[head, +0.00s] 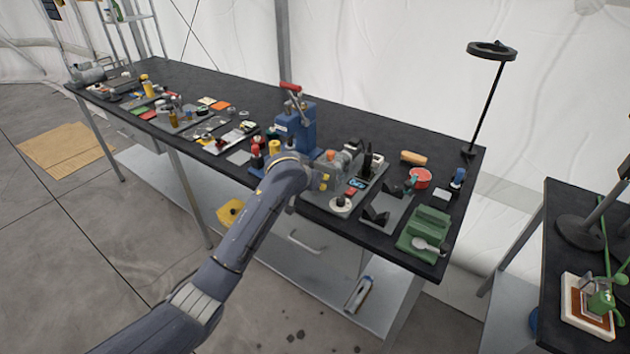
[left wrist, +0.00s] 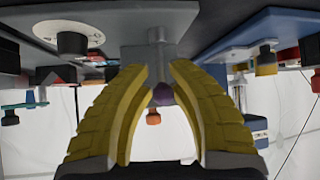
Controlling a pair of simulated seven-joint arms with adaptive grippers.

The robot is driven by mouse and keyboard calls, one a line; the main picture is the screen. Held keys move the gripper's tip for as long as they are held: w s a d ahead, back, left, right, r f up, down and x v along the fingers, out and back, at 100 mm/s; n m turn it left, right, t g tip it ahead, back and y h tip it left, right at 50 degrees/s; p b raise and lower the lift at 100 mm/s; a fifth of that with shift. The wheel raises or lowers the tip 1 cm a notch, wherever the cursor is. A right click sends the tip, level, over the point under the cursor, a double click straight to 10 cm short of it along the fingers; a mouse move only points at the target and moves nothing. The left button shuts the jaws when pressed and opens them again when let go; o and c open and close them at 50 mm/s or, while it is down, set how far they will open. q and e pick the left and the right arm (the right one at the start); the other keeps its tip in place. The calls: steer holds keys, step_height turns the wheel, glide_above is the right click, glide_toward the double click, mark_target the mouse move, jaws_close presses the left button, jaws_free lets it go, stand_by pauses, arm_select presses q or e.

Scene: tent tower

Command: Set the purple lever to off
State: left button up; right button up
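The purple lever's rounded end (left wrist: 162,95) shows between my left fingertips in the left wrist view, below a grey block (left wrist: 150,52) as that view is turned. My left gripper (head: 324,182) is at the grey device (head: 340,165) on the long bench. In the left wrist view, its yellow fingers (left wrist: 160,78) close in on both sides of the purple end, which fills the narrow gap between them. The fingers hide part of the lever. In the head view the lever cannot be made out behind my gripper. My right gripper is not in view.
A blue press with a red handle (head: 290,87) stands just behind my left arm. Red and yellow knobs (head: 274,147) are close on its left. A green block (head: 425,228) and a red bowl (head: 420,178) are to the right. The bench's back strip is clear.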

arm_select(q)
steer(key=shift+o, duration=1)
steer(key=shift+f, duration=0.1)
steer(key=shift+a, duration=0.1)
steer(key=shift+s, duration=0.1)
steer(key=v, duration=1.2)
steer(key=shift+o, duration=0.2)
